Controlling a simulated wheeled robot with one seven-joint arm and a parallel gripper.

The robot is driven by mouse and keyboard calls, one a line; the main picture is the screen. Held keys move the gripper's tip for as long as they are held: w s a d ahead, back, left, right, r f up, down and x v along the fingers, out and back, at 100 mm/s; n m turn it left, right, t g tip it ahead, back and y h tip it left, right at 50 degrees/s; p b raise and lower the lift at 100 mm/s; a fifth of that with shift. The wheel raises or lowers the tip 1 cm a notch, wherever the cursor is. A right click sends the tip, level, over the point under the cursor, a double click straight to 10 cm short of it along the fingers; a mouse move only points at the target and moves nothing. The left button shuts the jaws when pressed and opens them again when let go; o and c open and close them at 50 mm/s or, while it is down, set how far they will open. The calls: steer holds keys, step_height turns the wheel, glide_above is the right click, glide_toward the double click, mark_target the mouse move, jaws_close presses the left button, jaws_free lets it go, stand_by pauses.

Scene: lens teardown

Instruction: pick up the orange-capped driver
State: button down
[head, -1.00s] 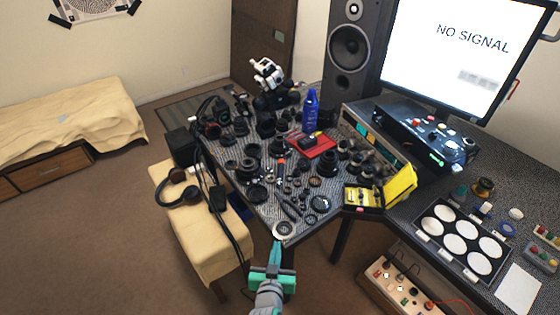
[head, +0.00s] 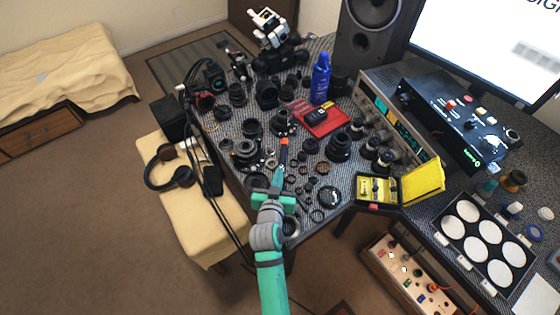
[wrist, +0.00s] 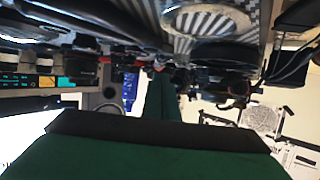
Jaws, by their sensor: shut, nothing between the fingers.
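The orange-capped driver (head: 284,142) lies on the patterned desk (head: 318,168) among dark lens parts. Its orange end shows in the head view; the rest is small and partly hidden near my fingers. My gripper (head: 280,171) is shut and empty, its tip close to the driver on the near side. I cannot tell whether they touch. In the wrist view my gripper (wrist: 162,78) shows as a dark green shape pointing into the scene, and I cannot make out the driver there.
Lenses and rings crowd the desk around my gripper. A red tray (head: 329,124), a blue bottle (head: 320,75) and an open yellow case (head: 379,189) stand beyond and to the right. A padded bench with headphones (head: 168,168) is at the left. Floor at the lower left is clear.

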mark_target(282, 163)
steer(key=w, duration=0.3)
steer(key=w+d, duration=0.1)
steer(key=w, duration=0.6)
steer(key=shift+w+d, duration=0.15)
steer(key=shift+w, duration=0.1)
steer(key=shift+w+f, duration=0.1)
steer(key=shift+f, duration=0.95)
steer(key=shift+s+f, duration=0.1)
steer(key=shift+s, duration=1.8)
steer(key=shift+r, duration=0.9)
